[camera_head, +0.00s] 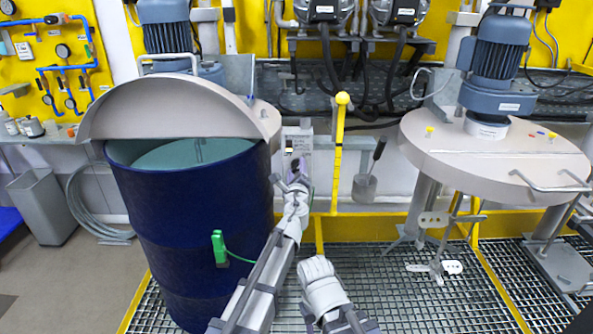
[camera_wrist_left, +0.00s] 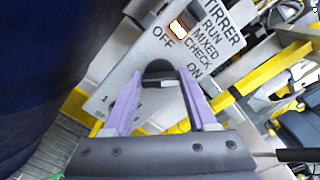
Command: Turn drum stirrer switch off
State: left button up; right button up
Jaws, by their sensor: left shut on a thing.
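The stirrer switch box (camera_head: 298,140) is a pale panel to the right of the blue drum. In the left wrist view its face (camera_wrist_left: 140,60) carries the words "STIRRER RUN", "MIXED CHECK", "OFF" and "ON", and a small indicator (camera_wrist_left: 178,28) glows white-orange. My left gripper (camera_head: 294,183) reaches the lower part of the box. In the left wrist view its purple fingers (camera_wrist_left: 158,88) are shut on the black switch knob (camera_wrist_left: 158,68). The knob's exact pointing direction is hard to tell.
The open blue drum (camera_head: 190,215) stands close on the left, with its half lid (camera_head: 175,110) raised. A yellow lever (camera_head: 338,150) stands right of the box. A stirrer motor (camera_head: 497,65) sits on a round lid (camera_head: 490,150) at right. Grating covers the floor.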

pick_arm(q)
jog(key=shift+n, duration=0.3)
jog(key=n, duration=0.3)
jog(key=shift+n, duration=0.3)
jog(key=n, duration=0.3)
jog(key=shift+f+n, duration=0.1)
jog(key=shift+n, duration=0.2)
jog(key=n, duration=0.4)
jog(key=shift+f+n, duration=0.1)
jog(key=shift+n, duration=1.9)
jog(key=o, duration=1.4)
jog(key=shift+c, duration=0.2)
